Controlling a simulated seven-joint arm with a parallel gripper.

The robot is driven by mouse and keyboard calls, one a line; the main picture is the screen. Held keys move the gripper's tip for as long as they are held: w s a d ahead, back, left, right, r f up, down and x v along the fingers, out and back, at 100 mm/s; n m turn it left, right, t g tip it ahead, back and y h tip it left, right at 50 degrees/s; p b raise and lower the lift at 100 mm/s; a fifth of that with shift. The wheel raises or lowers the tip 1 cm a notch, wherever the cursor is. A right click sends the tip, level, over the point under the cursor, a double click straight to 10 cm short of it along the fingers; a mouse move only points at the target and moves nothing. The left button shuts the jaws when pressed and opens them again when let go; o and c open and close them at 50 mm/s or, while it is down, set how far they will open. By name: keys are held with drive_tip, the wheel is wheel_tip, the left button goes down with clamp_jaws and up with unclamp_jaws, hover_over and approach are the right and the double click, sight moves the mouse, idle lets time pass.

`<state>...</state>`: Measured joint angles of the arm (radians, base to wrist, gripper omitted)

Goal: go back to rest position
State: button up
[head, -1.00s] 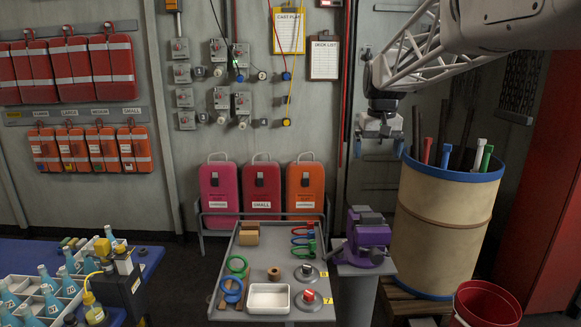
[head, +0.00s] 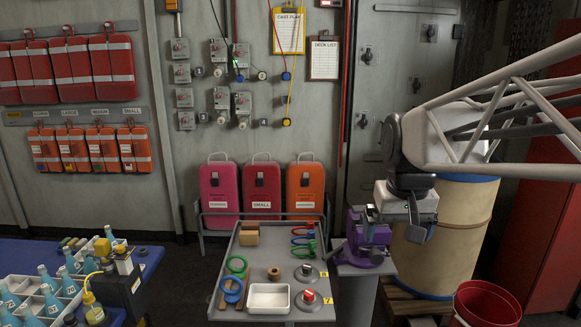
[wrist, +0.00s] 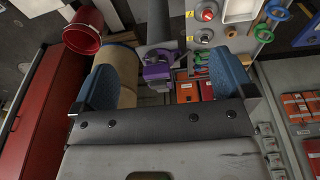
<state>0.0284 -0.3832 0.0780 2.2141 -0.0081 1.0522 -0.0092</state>
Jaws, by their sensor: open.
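My gripper (head: 395,226) hangs at the end of my lattice arm in the head view, in front of the cream drum and beside the purple vise (head: 360,238). In the wrist view my gripper (wrist: 165,85) shows two blue-padded fingers spread wide with nothing between them. The purple vise (wrist: 158,72) shows beyond the gap, apart from the fingers. In the head view the gripper covers part of the vise's right side.
A grey bench (head: 250,262) holds rings, a white tray (head: 269,298) and blocks. The cream drum (head: 455,250) stands right, with a red bucket (head: 487,303) before it. Blue bottles in a crate (head: 30,297) stand left. The floor between bench and blue table is partly clear.

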drive_tip(key=s+f, duration=0.5)
drive_tip(key=s, duration=0.3)
drive_tip(key=s+a+f, duration=0.1)
drive_tip(key=s+f, duration=0.4)
drive_tip(key=s, duration=0.3)
drive_tip(key=shift+t, duration=0.3)
drive_tip(key=shift+c, duration=0.3)
